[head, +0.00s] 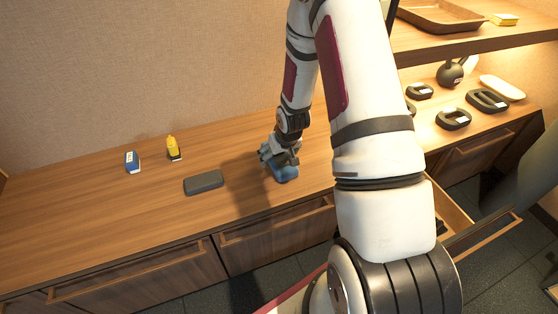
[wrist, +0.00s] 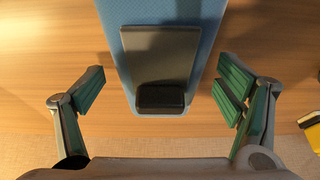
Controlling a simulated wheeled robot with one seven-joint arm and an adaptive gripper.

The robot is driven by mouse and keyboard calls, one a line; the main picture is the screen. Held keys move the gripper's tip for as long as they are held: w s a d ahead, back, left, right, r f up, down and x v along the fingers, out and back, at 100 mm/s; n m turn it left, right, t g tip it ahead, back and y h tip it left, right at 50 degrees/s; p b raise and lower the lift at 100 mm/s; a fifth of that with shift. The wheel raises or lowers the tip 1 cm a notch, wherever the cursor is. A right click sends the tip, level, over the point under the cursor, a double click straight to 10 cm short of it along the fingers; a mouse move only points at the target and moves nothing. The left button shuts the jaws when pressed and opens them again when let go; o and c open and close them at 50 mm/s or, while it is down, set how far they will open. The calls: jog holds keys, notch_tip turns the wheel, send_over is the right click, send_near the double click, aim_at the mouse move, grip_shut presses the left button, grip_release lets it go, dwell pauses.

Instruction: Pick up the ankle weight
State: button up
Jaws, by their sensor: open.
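A blue ankle weight (head: 286,173) with a dark strap lies on the wooden counter, partly hidden beneath my gripper (head: 279,152) in the head view. In the wrist view the ankle weight (wrist: 207,40) reaches down from the top edge, with a dark grey panel and a black end piece on it. My gripper (wrist: 158,92) is open there, one green-padded finger on each side of the weight. A gap shows between each finger and the weight. The far part of the weight is cut off by the frame.
A dark grey block (head: 204,182), a blue-and-white item (head: 132,161) and a yellow item (head: 174,149) stand left on the counter (head: 80,215). Black rings (head: 454,119) and a kettlebell (head: 451,74) are at right, under a shelf (head: 480,42). A drawer (head: 455,215) stands open.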

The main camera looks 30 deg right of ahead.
aim_at(280, 155)
jog(key=shift+c, duration=0.6)
jog(key=c, duration=1.6)
jog(key=shift+r, duration=0.1)
jog(key=shift+r+p, duration=0.3)
jog(key=shift+r, duration=0.2)
jog(key=p+v, duration=0.1)
jog(key=v, duration=0.1)
jog(key=shift+d+r, duration=0.1)
jog(key=shift+r, duration=0.35)
jog(key=s+p, duration=0.1)
jog(key=s, duration=0.7)
jog(key=s+a+r+p, duration=0.1)
jog(key=s, duration=0.4)
jog(key=shift+s+p, duration=0.15)
jog(key=shift+p, duration=0.2)
jog(key=shift+s+r+p, duration=0.1)
jog(key=shift+s+p, duration=0.4)
jog(key=shift+s, duration=0.3)
jog(key=shift+s+r, duration=0.1)
